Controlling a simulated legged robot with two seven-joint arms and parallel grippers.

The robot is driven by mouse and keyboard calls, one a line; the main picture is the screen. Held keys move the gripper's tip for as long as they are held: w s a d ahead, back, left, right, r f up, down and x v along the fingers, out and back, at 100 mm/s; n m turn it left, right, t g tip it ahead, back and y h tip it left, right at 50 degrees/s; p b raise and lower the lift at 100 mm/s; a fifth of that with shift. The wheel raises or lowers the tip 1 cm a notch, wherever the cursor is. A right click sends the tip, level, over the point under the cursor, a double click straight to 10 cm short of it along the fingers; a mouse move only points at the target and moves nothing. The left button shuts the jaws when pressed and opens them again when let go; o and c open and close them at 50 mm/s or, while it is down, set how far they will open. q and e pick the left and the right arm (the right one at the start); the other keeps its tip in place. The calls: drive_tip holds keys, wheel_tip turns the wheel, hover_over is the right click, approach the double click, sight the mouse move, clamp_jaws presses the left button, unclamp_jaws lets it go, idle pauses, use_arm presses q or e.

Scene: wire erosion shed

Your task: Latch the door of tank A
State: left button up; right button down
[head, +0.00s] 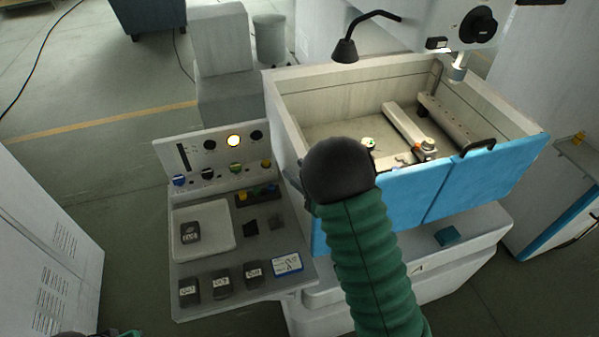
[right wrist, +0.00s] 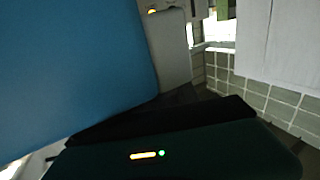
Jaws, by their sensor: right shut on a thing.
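Tank A (head: 283,118) is a pale open-topped box with a blue front door (head: 400,205). The door stands up along the tank's front, with a dark handle (head: 478,147) near its right part. My right gripper (head: 306,190) is at the door's left end, by the tank's front left corner. It is shut on a part there, which looks to be the door latch; my dark wrist and green sleeve hide the fingers and the latch. In the right wrist view the blue door (right wrist: 70,70) fills the left side.
A white cabinet (head: 40,230) is at far left.

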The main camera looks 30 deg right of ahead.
idle(0.4)
drive_tip(key=c, duration=0.9)
unclamp_jaws()
drive_tip(key=b+v, duration=0.2)
drive_tip(key=v, duration=0.3)
drive_tip(key=shift+s+d+f, duration=0.1)
drive_tip(key=shift+s+f, duration=0.1)
drive_tip(key=p+v, duration=0.9)
drive_tip(key=v, duration=0.2)
drive_tip(key=shift+r, duration=0.1)
